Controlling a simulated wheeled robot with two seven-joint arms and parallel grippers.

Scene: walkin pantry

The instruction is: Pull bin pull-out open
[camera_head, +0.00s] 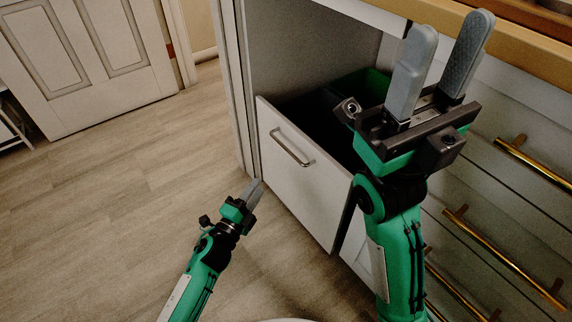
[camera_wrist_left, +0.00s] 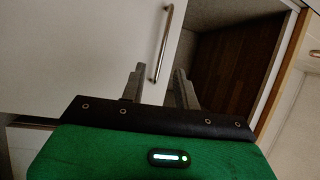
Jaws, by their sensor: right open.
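The bin pull-out (camera_head: 300,190) stands partly out of its cabinet in the head view, with a white front and a silver bar handle (camera_head: 291,148). Dark and green bins show behind the front. My left gripper (camera_head: 256,186) is low, in front of the pull-out and left of its handle. In the left wrist view, the left gripper (camera_wrist_left: 160,82) has its fingers apart, and the lower end of the handle (camera_wrist_left: 163,45) appears between and beyond the tips; no grip shows. My right gripper (camera_head: 446,55) is open, empty and raised in front of the counter.
White drawers with brass bar handles (camera_head: 500,245) are at the right, below a wooden countertop (camera_head: 520,50). A white panelled door (camera_head: 85,60) is at the back left. The wood floor (camera_head: 120,190) left of the pull-out is clear.

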